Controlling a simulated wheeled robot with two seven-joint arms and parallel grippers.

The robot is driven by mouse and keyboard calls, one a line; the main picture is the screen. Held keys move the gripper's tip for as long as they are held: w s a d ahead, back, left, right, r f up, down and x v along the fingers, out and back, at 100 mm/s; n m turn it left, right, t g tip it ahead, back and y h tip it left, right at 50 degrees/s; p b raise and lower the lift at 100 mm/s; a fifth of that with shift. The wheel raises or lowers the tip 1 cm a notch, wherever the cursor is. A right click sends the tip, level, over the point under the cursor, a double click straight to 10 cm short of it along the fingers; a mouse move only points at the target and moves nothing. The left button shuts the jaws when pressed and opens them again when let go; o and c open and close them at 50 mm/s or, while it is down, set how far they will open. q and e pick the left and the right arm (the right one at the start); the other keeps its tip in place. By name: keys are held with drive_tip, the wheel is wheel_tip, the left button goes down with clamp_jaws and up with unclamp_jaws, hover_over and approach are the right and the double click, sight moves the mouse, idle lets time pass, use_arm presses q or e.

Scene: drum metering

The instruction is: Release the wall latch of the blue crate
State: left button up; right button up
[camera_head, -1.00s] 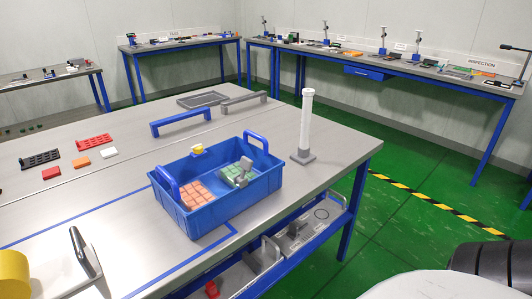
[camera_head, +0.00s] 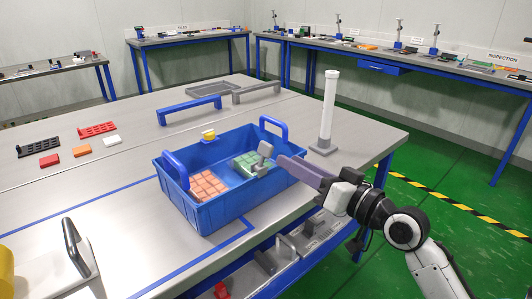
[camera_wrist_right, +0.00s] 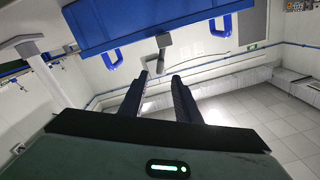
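The blue crate (camera_head: 222,213) stands on the grey bench with a raised handle at each end. A small yellow piece (camera_head: 208,134) sits on its far wall; I cannot tell whether this is the wall latch. Inside are orange blocks (camera_head: 208,185), green blocks (camera_head: 246,163) and a grey T-shaped piece (camera_head: 263,153). My right gripper (camera_head: 283,164) is at the crate's right side, near the grey piece. In the right wrist view its fingers (camera_wrist_right: 160,77) are apart and empty, with the grey piece (camera_wrist_right: 163,40) beyond the tips. My left gripper is out of view.
A white post (camera_head: 328,110) on a grey base stands just behind my right gripper. A blue bar handle (camera_head: 190,108) and a grey one (camera_head: 256,90) lie behind the crate. Black and red trays (camera_head: 95,130) lie at the left.

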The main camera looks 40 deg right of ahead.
sight(272, 152)
drive_tip(key=w, duration=0.5)
drive_tip(key=w+a+p, duration=0.1)
drive_tip(key=w, duration=0.2)
drive_tip(key=shift+w, duration=0.15)
drive_tip(key=shift+w+f, duration=0.1)
drive_tip(key=shift+w, duration=0.55)
clamp_jaws()
drive_tip(key=shift+d+m+p, duration=0.2)
drive_tip(key=shift+m+p, duration=0.5)
drive_tip(key=shift+p, duration=0.05)
drive_tip(key=shift+d+f+m, duration=0.15)
drive_tip(key=shift+m, duration=0.15)
drive_tip(key=shift+f, duration=0.1)
unclamp_jaws()
